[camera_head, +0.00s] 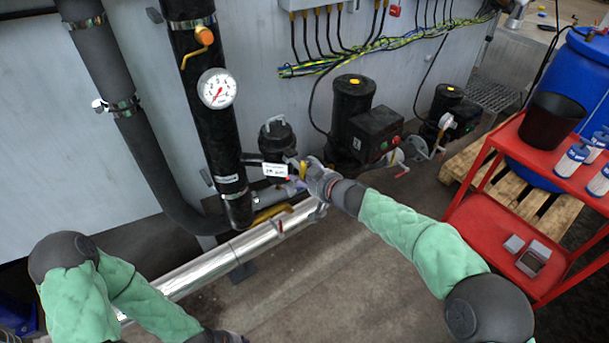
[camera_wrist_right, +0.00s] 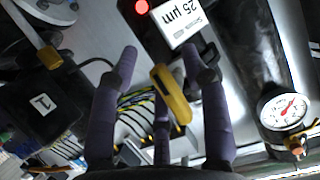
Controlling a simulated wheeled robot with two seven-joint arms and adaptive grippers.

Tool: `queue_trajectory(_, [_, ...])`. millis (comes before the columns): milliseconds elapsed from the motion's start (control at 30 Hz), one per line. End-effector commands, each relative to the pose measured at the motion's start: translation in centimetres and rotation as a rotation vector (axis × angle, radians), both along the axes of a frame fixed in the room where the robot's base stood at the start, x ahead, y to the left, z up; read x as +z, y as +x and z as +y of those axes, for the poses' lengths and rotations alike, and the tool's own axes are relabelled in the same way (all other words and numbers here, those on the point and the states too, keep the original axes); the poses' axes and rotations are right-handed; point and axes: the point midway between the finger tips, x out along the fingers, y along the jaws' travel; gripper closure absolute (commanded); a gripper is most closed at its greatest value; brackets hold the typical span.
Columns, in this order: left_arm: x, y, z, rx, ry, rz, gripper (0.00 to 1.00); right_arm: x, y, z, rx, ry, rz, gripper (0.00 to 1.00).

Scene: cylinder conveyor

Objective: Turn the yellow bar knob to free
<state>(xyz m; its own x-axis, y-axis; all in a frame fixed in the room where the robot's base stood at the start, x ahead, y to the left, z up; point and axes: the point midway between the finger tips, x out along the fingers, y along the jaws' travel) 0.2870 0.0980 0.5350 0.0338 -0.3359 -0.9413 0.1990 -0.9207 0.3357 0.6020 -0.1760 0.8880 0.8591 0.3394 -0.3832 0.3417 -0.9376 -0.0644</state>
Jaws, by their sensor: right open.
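The yellow bar knob (camera_wrist_right: 172,94) shows in the right wrist view, standing between the spread fingers of my right gripper (camera_wrist_right: 161,56). The fingers are open on both sides of it, and I see no finger clearly pressing on it. In the head view the knob (camera_head: 303,170) is a small yellow piece beside the black filter housing (camera_head: 277,138), mostly hidden by my right gripper (camera_head: 312,173). A white label (camera_head: 275,170) reading 25 µm is near the knob. My left arm is low at the left; only a dark part of its hand end shows at the bottom edge.
A pressure gauge (camera_head: 217,88) sits on the black vertical pipe. A silver pipe (camera_head: 205,258) and yellow lever (camera_head: 271,213) lie below the knob. Black pumps (camera_head: 352,100) stand behind, to the right. A red cart (camera_head: 482,215) is at the right. The floor in front is open.

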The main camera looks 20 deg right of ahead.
Motion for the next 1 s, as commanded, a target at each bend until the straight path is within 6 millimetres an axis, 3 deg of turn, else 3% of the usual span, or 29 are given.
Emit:
queue_trajectory(267, [0.0, 0.0, 0.0, 0.000, 0.000, 0.000, 0.60, 0.7, -1.2, -0.6, -0.003, 0.000, -0.003, 0.54])
queue_trajectory(1000, [0.0, 0.0, 0.0, 0.000, 0.000, 0.000, 0.60, 4.3, -9.7, -3.9, -0.001, 0.000, 0.000, 0.54])
